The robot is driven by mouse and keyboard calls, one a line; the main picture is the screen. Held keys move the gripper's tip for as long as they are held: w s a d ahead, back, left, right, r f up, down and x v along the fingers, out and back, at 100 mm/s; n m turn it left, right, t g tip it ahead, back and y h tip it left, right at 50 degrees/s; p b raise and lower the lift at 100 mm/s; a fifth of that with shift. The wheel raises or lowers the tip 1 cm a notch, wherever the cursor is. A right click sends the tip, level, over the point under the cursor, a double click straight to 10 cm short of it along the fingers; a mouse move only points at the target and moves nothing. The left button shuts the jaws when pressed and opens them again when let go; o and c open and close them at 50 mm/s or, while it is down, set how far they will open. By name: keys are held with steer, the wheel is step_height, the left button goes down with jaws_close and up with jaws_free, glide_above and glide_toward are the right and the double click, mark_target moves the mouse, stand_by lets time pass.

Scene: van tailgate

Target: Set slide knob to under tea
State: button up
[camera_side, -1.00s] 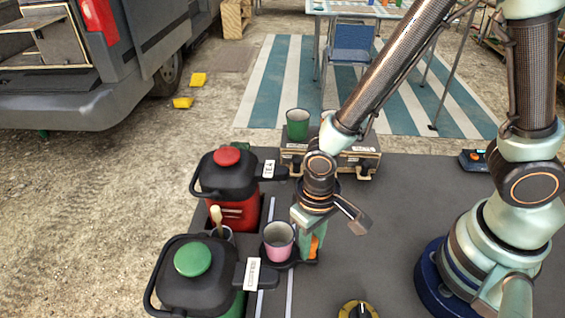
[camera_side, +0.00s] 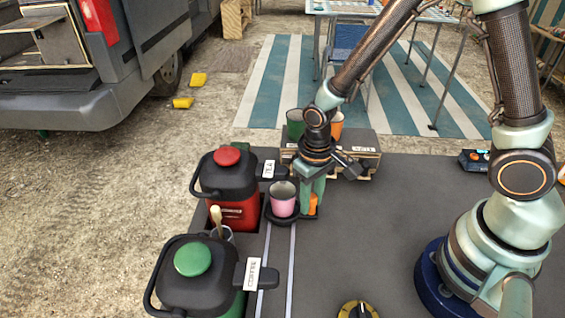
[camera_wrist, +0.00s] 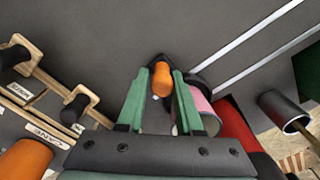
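The orange slide knob (camera_side: 313,204) stands on a dark sliding holder (camera_side: 270,211) that carries a pink cup (camera_side: 283,205). The holder is beside the red urn (camera_side: 232,210), and the cup shows just below the arm labelled TEA (camera_side: 268,171). My gripper (camera_side: 312,200) points down with its green fingers around the knob. In the wrist view the knob (camera_wrist: 162,80) is between the fingertips, close to both, and the pink cup (camera_wrist: 203,108) is partly hidden behind the right finger.
A green-lidded urn labelled COFFEE (camera_side: 195,262) stands nearer the camera. Two pale rails (camera_side: 290,265) run along the dark surface. A case with green (camera_side: 295,123) and orange (camera_side: 337,127) cups is just behind my gripper. A yellow dial (camera_side: 357,310) sits at the front.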

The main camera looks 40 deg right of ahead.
stand_by(0.3)
step_height(320, 180, up, 12)
steer(key=shift+d+r, duration=0.1)
stand_by(0.5)
steer(key=shift+w, duration=0.1)
steer(key=s+d+r+t, duration=0.1)
steer(key=d+r+t, duration=0.1)
steer(key=r, duration=0.1)
steer(key=s+d+r+t, duration=0.1)
steer(key=d+r, duration=0.2)
steer(key=r, duration=0.1)
steer(key=s+d+r+t, duration=0.1)
steer(key=d+r+t, duration=0.1)
steer(key=d+r, duration=0.1)
steer(key=shift+s+d+r+t, duration=0.25)
steer(key=shift+r+t, duration=0.05)
steer(key=shift+r, duration=0.15)
